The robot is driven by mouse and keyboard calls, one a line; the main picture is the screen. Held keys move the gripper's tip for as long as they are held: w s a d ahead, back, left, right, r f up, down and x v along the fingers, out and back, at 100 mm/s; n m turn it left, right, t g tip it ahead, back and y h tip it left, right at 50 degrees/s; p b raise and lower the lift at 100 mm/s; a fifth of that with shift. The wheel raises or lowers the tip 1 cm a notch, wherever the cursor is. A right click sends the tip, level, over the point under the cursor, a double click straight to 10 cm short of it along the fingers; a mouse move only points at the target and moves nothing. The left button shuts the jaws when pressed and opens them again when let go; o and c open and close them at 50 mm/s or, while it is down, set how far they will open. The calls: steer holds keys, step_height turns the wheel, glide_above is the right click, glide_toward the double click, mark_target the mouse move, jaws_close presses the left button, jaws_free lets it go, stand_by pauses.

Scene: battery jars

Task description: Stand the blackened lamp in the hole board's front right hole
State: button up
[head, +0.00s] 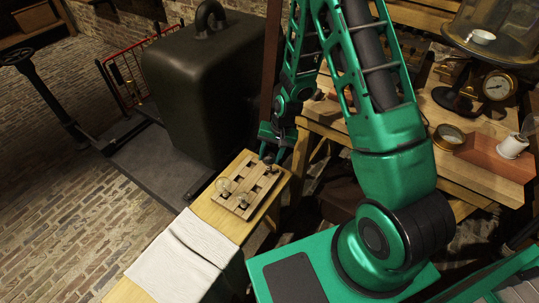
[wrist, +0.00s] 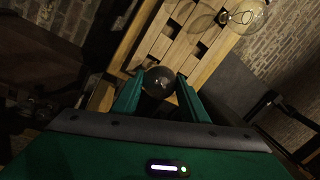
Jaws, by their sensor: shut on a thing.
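The blackened lamp (wrist: 158,83) is a dark round bulb in the wrist view. My gripper (wrist: 158,92) is shut on it, with one green finger on each side. In the head view my gripper (head: 267,158) is over the far right end of the hole board (head: 262,184). The board is pale slatted wood with dark square holes; it also shows in the wrist view (wrist: 170,42). Whether the lamp touches the board cannot be told. The lamp's base is hidden. A clear lamp (head: 225,185) stands in the board, and clear glass bulbs (wrist: 245,14) show in the wrist view.
The board lies on a narrow wooden bench (head: 205,212) with a white cloth (head: 180,255) at its near end. A large dark cover (head: 190,85) stands behind. A workbench (head: 465,125) at right holds a gauge (head: 497,86) and a white cup (head: 512,146).

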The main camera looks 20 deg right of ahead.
steer(key=shift+d+x, duration=0.15)
steer(key=shift+x, duration=0.65)
steer(key=shift+d+x, duration=0.15)
steer(key=shift+x, duration=0.65)
stand_by(1.2)
steer(key=shift+s+f, duration=0.1)
steer(key=shift+s, duration=0.05)
steer(key=o, duration=1.2)
steer(key=shift+o, duration=0.2)
